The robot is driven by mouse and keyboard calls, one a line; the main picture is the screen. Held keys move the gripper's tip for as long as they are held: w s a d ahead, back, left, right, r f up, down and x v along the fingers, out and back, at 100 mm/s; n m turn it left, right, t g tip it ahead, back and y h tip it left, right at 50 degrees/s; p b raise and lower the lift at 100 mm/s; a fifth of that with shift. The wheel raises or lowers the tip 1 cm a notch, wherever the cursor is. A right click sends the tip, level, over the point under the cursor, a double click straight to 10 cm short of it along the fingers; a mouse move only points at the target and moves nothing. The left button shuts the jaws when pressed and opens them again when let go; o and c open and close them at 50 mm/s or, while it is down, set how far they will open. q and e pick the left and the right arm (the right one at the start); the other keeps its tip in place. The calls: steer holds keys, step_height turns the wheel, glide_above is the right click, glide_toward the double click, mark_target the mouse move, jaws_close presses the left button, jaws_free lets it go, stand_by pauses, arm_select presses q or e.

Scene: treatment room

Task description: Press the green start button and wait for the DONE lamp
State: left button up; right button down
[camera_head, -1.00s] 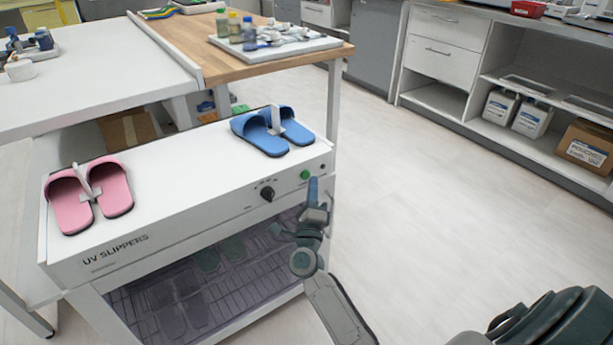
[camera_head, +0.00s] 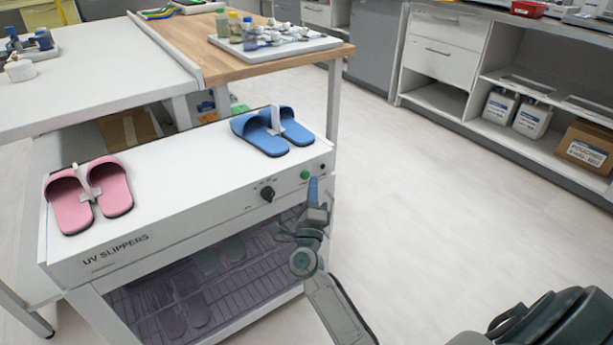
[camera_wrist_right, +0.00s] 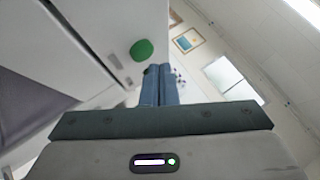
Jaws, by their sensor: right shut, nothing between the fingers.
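The white UV SLIPPERS cabinet (camera_head: 190,215) stands at the left of the head view. Its green start button (camera_head: 304,174) is at the right end of the front panel, right of a black knob (camera_head: 267,193). A small dark round spot (camera_head: 322,167), possibly a lamp, is right of the button and shows no glow. My right gripper (camera_head: 313,182) is shut and empty, its blue fingertips just right of and below the button. In the right wrist view the button (camera_wrist_right: 141,50) lies beyond the fingertips (camera_wrist_right: 160,68); contact cannot be told. My left gripper is not in view.
Pink slippers (camera_head: 90,193) and blue slippers (camera_head: 272,130) lie on the cabinet top. Behind is a wooden-topped table (camera_head: 185,37) with a tray of bottles (camera_head: 320,43). Shelves with a cardboard box (camera_head: 587,147) stand at the right. The floor between is clear.

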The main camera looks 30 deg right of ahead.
steer(key=shift+w, duration=0.1)
steer(key=shift+w, duration=0.3)
steer(key=shift+w+a, duration=0.1)
steer(key=shift+w, duration=0.35)
stand_by(0.8)
steer(key=shift+s, duration=0.15)
steer(key=shift+s+p, duration=0.35)
steer(key=shift+s, duration=0.4)
steer(key=s, duration=0.1)
steer(key=s+p, duration=0.1)
steer(key=s, duration=0.3)
steer(key=shift+d, duration=0.3)
